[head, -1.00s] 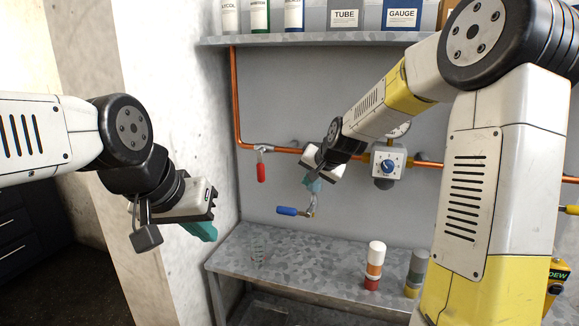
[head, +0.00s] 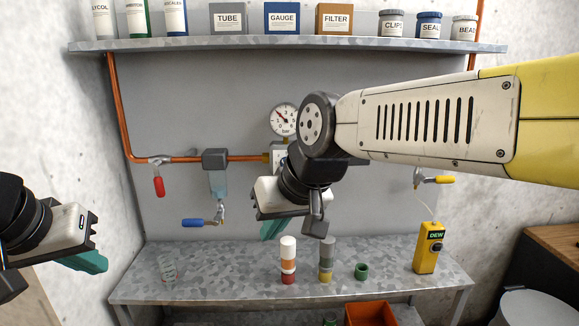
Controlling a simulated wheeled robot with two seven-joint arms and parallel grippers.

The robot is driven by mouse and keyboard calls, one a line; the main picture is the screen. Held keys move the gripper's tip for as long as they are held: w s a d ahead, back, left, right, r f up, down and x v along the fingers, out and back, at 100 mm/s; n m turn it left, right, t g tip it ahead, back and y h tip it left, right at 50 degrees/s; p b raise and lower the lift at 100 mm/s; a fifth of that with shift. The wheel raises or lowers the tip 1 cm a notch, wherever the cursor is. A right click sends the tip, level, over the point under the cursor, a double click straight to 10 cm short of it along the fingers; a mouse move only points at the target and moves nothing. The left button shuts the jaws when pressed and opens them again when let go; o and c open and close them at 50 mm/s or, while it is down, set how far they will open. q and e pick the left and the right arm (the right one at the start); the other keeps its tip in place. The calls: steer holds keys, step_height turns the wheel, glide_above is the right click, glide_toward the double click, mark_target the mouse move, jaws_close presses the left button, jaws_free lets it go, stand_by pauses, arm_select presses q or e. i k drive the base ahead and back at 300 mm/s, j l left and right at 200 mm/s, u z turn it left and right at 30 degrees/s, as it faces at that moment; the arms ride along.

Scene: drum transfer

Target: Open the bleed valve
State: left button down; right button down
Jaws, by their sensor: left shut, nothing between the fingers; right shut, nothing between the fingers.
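A small valve with a blue lever (head: 200,222) hangs below a grey filter housing (head: 215,158) with a pale bluish bowl; its lever points left, about level. Which valve is the bleed valve is not labelled. A red lever (head: 158,186) hangs straight down from the copper pipe at the left. A yellow lever (head: 440,180) points right at the right. My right gripper (head: 272,229) is shut and empty, teal fingers down, in front of the panel to the right of the blue lever. My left gripper (head: 90,262) is shut and empty at the left edge, apart from the valves.
A pressure gauge (head: 285,119) tops a regulator partly hidden by my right arm. The metal bench (head: 220,285) holds a clear glass (head: 168,270), two coloured stacks (head: 288,262), a green cup (head: 361,271) and a yellow DEW meter (head: 429,250). A shelf (head: 230,43) runs above.

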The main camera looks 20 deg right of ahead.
mark_target(439, 180)
steer(key=z, duration=1.9)
steer(key=i+l, duration=0.55)
steer(key=i+l+u, duration=0.15)
steer(key=i+l, duration=0.65)
steer(key=i+j, duration=0.25)
steer(key=i, duration=0.05)
